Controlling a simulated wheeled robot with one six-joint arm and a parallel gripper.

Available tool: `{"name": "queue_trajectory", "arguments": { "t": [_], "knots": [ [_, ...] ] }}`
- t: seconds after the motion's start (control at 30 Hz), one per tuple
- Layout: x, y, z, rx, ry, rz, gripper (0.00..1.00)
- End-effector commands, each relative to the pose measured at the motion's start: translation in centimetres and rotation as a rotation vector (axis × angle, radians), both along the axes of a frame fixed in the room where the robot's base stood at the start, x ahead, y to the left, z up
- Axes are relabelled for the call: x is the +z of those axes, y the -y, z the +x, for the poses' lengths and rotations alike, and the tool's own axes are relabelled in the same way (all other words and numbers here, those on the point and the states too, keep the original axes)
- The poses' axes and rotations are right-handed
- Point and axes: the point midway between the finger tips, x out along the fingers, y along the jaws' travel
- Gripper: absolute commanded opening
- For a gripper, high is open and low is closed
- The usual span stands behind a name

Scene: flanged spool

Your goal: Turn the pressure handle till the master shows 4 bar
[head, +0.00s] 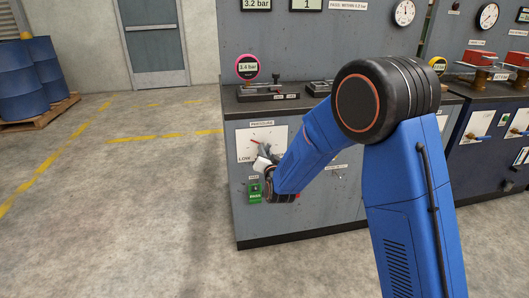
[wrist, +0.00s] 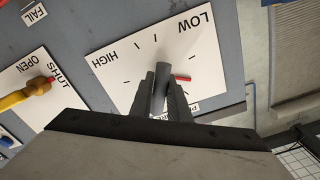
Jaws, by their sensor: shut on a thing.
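The pressure handle is a grey bar (wrist: 161,76) on a white dial plate (wrist: 112,66) marked LOW and HIGH. A red pointer (wrist: 183,77) shows beside it in the wrist view, toward the LOW side. My gripper (wrist: 163,95) is shut on the handle, one finger on each side of it. In the head view my gripper (head: 264,162) is at the plate (head: 246,153) on the bench front, and my arm hides part of the plate. A pink-rimmed digital gauge (head: 247,67) on the bench top appears to read 2.4 bar.
A wall display (head: 256,4) reads 3.2 bar. A green PASS button (head: 254,190) sits below the plate. A yellow valve handle (wrist: 28,93) on an OPEN/SHUT plate is near the gripper. Blue drums (head: 30,72) stand far left; the floor between is clear.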

Motion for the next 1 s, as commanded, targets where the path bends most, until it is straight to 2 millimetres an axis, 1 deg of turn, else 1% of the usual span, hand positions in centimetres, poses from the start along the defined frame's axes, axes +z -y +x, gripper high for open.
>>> {"name": "queue_trajectory", "arguments": {
  "t": [0.03,0.1,0.4,0.53,0.67,1.0],
  "knots": [
    [0.1,0.0,0.0,-0.001,0.003,0.002,0.18],
    [0.1,0.0,0.0,0.0,0.002,0.002,0.34],
    [0.1,0.0,0.0,0.0,0.001,0.001,0.34],
    [0.1,0.2,-0.7,0.0,0.0,0.001,0.34],
    [0.0,0.7,-2.5,0.001,-0.001,0.001,0.34],
    [0.1,2.5,-9.0,0.001,0.0,0.002,0.34]
  ]
}}
